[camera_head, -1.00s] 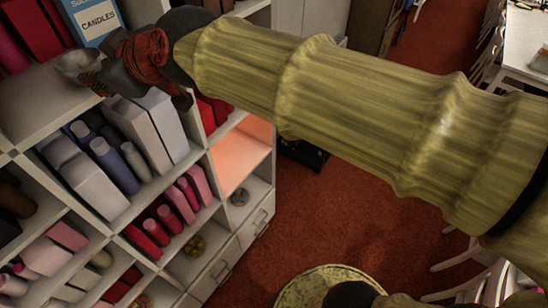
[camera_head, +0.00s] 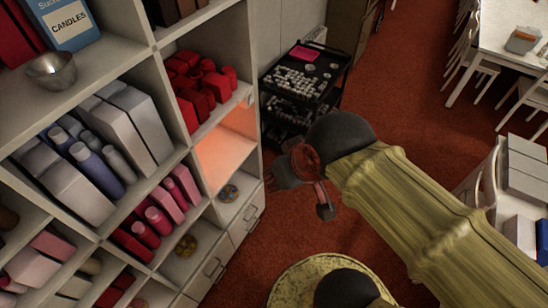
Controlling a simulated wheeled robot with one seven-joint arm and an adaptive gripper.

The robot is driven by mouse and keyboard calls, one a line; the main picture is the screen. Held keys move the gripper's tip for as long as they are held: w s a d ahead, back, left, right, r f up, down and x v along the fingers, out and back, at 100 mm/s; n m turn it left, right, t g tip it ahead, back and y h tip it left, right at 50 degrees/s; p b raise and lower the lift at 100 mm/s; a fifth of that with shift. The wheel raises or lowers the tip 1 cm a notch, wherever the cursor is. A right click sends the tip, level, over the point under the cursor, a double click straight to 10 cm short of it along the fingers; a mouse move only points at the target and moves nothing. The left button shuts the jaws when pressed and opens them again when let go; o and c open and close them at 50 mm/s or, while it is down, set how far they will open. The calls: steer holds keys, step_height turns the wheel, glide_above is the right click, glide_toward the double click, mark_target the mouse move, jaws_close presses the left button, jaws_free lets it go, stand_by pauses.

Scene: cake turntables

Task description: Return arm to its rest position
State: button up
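My arm (camera_head: 420,220), with a ribbed yellow-green covering, reaches in from the lower right. My gripper (camera_head: 301,194) hangs over the red floor, to the right of the shelf unit and apart from it. Its two dark fingers look spread, with nothing between them. A small metal bowl (camera_head: 52,70) stands upright on the upper shelf at the left, in front of a blue and white box marked CANDLES (camera_head: 66,20). The gripper is well away from the bowl.
The white shelf unit (camera_head: 178,160) holds several boxes and bottles. A black cart (camera_head: 300,85) with small items stands behind the gripper. White tables and chairs (camera_head: 490,50) are at the right. Open red floor (camera_head: 400,110) lies between them.

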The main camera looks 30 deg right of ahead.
step_height(320, 180, down, 19)
steer(key=b, duration=1.9)
